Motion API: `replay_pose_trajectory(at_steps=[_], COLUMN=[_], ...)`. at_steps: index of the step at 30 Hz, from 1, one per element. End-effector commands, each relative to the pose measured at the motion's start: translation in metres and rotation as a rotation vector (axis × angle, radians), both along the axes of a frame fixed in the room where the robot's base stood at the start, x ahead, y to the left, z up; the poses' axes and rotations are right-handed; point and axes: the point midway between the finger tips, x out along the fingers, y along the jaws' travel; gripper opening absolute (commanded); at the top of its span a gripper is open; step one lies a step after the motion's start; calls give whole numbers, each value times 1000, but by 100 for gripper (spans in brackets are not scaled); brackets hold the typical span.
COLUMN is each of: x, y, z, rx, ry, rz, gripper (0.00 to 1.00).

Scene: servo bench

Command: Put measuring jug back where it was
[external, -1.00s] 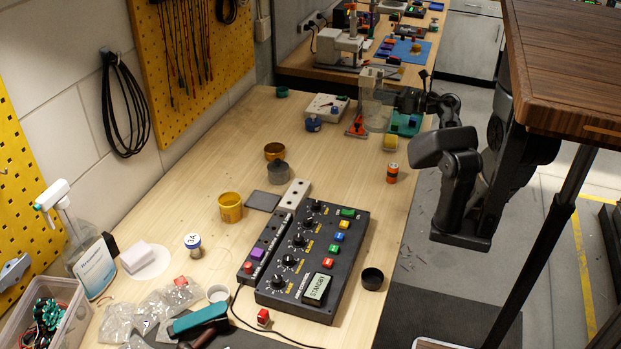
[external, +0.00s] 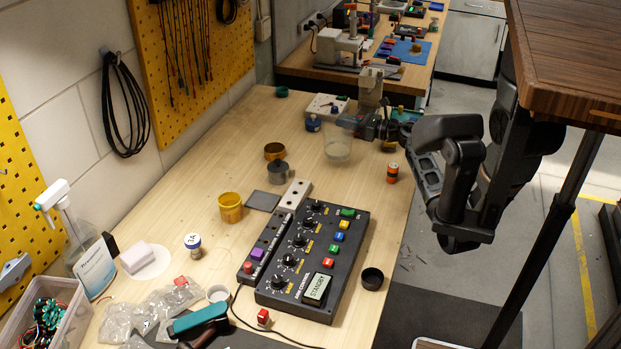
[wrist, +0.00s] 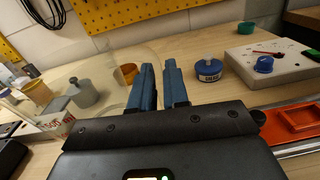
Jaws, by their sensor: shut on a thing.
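The clear measuring jug (external: 338,148) is at the far part of the bench in the external view, left of my gripper (external: 367,130). My gripper is shut on it, on its right side. In the wrist view the blue fingertips (wrist: 160,80) are close together, and the jug's faint clear wall (wrist: 112,65) curves to their left. The exact grip point is hard to see through the clear wall. I cannot tell whether the jug's base touches the bench.
An orange-and-black cylinder (external: 392,173) stands near the right edge. Bare wood lies in front of the jug.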

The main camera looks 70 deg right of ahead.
Motion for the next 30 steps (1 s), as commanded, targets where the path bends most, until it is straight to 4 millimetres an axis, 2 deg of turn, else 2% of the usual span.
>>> replay_pose_trajectory(at_steps=[3,7,21,22,29,30], x=[0,0,0,0,-1,-1], y=[0,0,0,0,0,0], z=[-18,-31,-39,-38,-38,-38], rx=[6,3,1,1,1,1], ry=[3,1,0,1,1,1], rz=[0,-1,0,0,0,0], gripper=[0,0,0,18,40,40])
